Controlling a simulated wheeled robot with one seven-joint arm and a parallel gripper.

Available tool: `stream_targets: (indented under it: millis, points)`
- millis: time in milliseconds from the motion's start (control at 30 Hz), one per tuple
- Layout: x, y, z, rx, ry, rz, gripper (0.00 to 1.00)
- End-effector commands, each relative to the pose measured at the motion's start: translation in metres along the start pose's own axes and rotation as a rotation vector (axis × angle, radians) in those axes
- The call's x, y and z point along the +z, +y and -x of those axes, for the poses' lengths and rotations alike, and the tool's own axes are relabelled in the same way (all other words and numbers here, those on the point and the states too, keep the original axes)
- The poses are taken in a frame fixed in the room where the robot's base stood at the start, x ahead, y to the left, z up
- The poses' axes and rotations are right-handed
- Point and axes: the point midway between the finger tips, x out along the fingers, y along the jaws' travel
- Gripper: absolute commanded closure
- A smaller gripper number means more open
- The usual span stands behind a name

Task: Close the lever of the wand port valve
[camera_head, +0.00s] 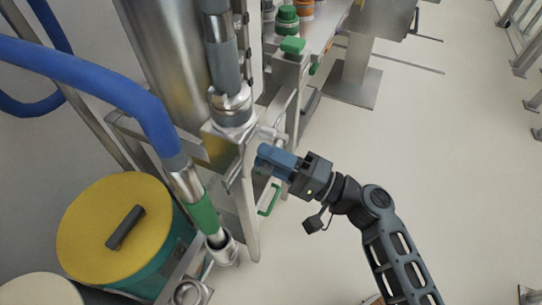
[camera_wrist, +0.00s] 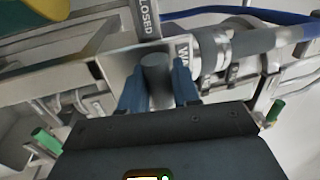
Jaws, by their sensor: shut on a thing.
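My gripper (camera_head: 268,158) reaches in from the right to the metal frame, with its blue fingers at the valve. In the wrist view my gripper (camera_wrist: 157,88) has one blue finger on each side of a grey, round-ended piece, which looks like the lever (camera_wrist: 156,68) of the wand port valve. The fingers are shut on it. A plate marked "CLOSED" (camera_wrist: 146,18) stands just beyond the lever. A label starting with "WA" (camera_wrist: 182,54) is to its right. In the head view the fingers hide most of the lever.
A blue hose (camera_head: 100,85) runs to a wand with a green sleeve (camera_head: 203,213) at left. A yellow-lidded drum (camera_head: 112,228) stands at lower left. A steel column (camera_head: 160,60) is behind. A green handle (camera_head: 269,199) hangs below my fingers.

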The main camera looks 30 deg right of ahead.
Motion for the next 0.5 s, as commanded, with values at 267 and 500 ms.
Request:
stream_targets:
  millis: [267, 500]
  points:
    - [-0.0008, -0.0032, -0.0002, -0.001, 0.012, -0.049, 1.0]
    - [-0.0011, -0.0034, -0.0003, -0.002, 0.013, -0.054, 1.0]
